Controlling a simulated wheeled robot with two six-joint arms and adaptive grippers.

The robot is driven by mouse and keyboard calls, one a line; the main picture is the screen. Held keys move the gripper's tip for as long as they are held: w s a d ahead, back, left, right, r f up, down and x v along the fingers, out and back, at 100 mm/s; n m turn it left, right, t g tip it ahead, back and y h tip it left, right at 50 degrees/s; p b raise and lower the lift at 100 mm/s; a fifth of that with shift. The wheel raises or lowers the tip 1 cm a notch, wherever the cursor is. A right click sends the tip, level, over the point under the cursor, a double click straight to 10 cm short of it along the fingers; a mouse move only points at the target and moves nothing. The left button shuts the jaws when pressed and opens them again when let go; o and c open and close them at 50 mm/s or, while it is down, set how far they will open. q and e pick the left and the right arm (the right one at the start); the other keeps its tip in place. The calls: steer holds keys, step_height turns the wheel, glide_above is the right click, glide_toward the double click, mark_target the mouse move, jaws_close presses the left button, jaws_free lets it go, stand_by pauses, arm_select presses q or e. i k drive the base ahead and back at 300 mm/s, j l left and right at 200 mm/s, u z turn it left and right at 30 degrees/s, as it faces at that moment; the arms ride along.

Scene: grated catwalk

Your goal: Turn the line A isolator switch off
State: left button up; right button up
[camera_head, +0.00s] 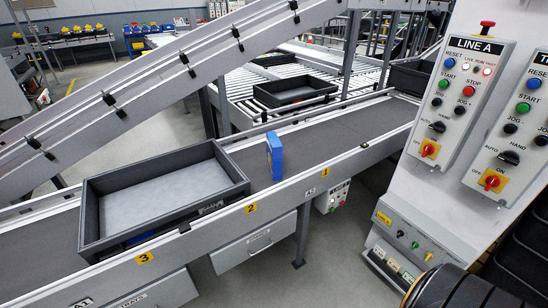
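The line A panel (459,95) is a grey upright box at the right, with "LINE A" written on its top. Its isolator switch (430,149) is a red rotary knob on a yellow square plate at the panel's bottom. The knob looks slanted, but its exact setting is too small to tell. Neither gripper shows in the head view, and nothing visible touches the switch.
A second panel (519,130) with a similar red-on-yellow switch (492,182) stands close on the right. A black selector (437,127) sits just above the line A isolator. Left of the panel, a conveyor (340,128) carries a grey tray (90,208) and a blue box (275,156).

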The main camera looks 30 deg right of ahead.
mark_target(428, 149)
steer(key=z, duration=2.3)
